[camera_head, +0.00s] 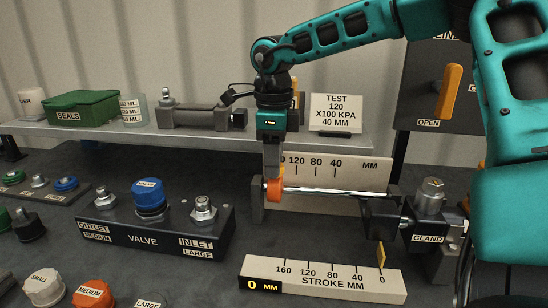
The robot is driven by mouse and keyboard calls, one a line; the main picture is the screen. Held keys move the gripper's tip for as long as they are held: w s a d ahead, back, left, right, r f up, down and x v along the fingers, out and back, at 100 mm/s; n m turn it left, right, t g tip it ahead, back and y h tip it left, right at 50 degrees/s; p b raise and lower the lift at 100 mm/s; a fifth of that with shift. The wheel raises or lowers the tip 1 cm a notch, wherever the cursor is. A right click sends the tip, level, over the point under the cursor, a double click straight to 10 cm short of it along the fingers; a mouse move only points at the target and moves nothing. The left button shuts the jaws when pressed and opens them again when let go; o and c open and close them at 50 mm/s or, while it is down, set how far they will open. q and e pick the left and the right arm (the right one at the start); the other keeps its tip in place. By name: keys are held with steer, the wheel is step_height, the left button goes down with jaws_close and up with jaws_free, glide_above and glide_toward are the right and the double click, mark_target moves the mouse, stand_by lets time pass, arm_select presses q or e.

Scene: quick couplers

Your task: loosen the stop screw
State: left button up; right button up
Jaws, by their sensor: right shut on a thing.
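My right gripper (272,172) points straight down at the left end of a shiny rod (335,191). Its fingers are shut on an orange knob (274,192) there, beside a grey upright bracket (257,200). The knob may be the stop screw; no label on it shows. The rod runs right into a dark block beside a grey cylinder body (429,197) labelled GLAND. The fingers hide part of the knob. My left gripper is not in view.
A stroke scale (330,290) lies in front, with a yellow pointer (381,255) near 0. A valve block (150,238) stands left, among loose caps. A shelf (60,128) behind carries a green box (82,108) and a test sign (336,114). My right arm fills the upper right.

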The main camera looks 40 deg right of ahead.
steer(key=shift+n, duration=0.9)
steer(key=o, duration=1)
steer(key=shift+a, duration=0.1)
steer(key=shift+o, duration=0.2)
steer(key=shift+r, duration=0.15)
steer(key=shift+r+p, duration=0.25)
steer(key=shift+p, duration=0.05)
step_height(320, 180, up, 6)
steer(key=p, duration=0.4)
steer(key=shift+f, duration=0.1)
steer(key=shift+s+r+p, duration=0.1)
steer(key=shift+r+p, duration=0.55)
steer(key=shift+r, duration=0.1)
